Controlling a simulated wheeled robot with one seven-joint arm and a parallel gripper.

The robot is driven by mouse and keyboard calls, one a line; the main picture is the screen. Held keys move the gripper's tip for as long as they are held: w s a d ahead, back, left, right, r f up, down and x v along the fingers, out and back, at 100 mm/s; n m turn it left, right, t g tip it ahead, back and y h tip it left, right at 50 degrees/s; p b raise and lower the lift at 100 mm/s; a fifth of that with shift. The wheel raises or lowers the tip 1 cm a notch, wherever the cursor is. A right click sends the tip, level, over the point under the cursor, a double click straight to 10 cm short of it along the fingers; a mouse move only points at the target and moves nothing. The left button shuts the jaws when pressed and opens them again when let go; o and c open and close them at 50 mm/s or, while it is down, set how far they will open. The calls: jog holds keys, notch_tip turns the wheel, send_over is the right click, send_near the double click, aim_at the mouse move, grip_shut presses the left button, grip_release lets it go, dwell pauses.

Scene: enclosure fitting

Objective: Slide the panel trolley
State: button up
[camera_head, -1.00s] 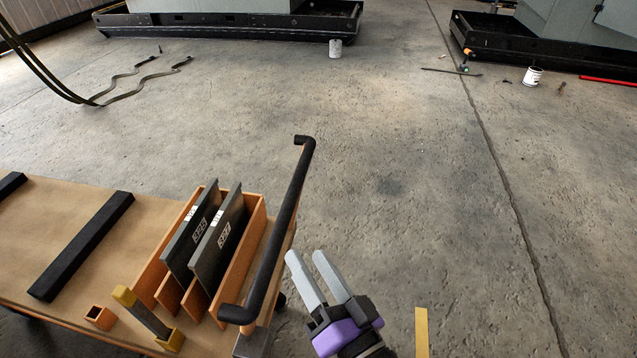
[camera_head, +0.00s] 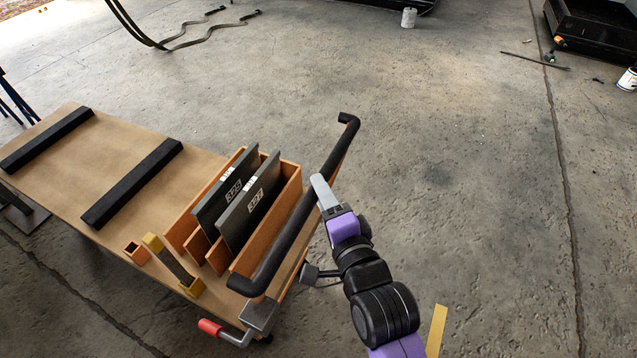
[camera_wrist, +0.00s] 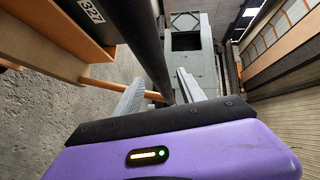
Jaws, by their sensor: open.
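The panel trolley (camera_head: 105,185) has a tan wooden deck and stands at the left of the head view. Its black push handle (camera_head: 305,215) runs along its right end. A wooden rack on the deck holds two dark panels, one marked 327 (camera_head: 250,205) and one that looks like 325 (camera_head: 226,190). My gripper (camera_head: 322,190) is beside the handle, at its right. In the wrist view the handle (camera_wrist: 148,45) runs down toward the space between the open fingers (camera_wrist: 158,90). I cannot tell whether they touch it.
A red-ended lever (camera_head: 222,330) sticks out below the trolley's near end. A yellow floor strip (camera_head: 436,330) lies right of my arm. A white can (camera_head: 409,17) and cables (camera_head: 190,38) are far back.

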jog(key=shift+x, duration=1.6)
jog(key=shift+s, duration=0.1)
jog(key=shift+c, duration=0.2)
grip_shut()
